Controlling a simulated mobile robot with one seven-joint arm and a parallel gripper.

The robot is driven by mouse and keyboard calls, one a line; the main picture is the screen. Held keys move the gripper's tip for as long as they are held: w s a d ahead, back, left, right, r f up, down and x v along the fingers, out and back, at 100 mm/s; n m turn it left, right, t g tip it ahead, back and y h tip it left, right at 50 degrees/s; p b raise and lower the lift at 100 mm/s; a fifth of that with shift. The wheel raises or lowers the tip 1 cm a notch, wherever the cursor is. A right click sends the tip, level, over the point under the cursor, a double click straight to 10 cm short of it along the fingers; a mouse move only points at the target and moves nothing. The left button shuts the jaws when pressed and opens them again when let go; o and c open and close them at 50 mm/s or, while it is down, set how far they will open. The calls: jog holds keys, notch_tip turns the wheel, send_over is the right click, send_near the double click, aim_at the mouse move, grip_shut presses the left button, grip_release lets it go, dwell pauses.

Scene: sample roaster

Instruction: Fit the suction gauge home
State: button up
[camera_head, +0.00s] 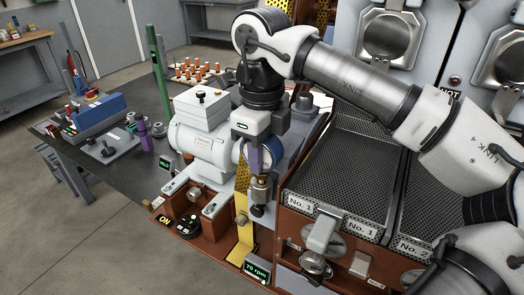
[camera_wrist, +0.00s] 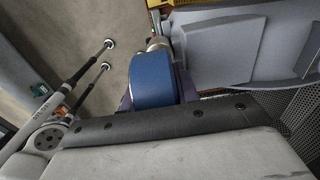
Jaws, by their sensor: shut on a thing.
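My gripper (camera_head: 256,160) is shut on the suction gauge (camera_head: 238,151), a round, blue-cased dial. It holds the gauge beside the grey-white motor housing, above the front of the roaster. In the wrist view the gauge's blue case (camera_wrist: 152,80) sits between my fingers, with a brass-coloured fitting (camera_wrist: 157,43) at its far end. A metal fitting with a dark round knob (camera_head: 258,210) is just below my gripper in the head view. I cannot tell whether the gauge touches it or is seated in anything.
Perforated trays (camera_head: 345,165) labelled No. 1 and No. 2 lie to the right. A white motor housing (camera_head: 200,140) stands to the left. A dark bench (camera_head: 100,180) further left holds a blue device (camera_head: 93,113) and a purple-and-green item (camera_head: 143,133). Open floor lies at lower left.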

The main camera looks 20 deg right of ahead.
jog(key=shift+f+b, duration=0.65)
jog(key=shift+f, duration=0.25)
jog(key=o, duration=1.2)
jog(key=shift+r, duration=0.1)
jog(key=shift+c, duration=0.2)
jog(key=shift+r, duration=0.1)
jog(key=shift+w+r+p, duration=0.1)
jog(key=shift+r+p, duration=0.4)
jog(key=shift+r, duration=0.05)
notch_tip(320, 180, up, 12)
jog(key=p, duration=0.9)
jog(key=shift+a+r, duration=0.1)
jog(key=shift+r, duration=0.15)
jog(key=shift+s+f, duration=0.1)
jog(key=shift+s, duration=0.1)
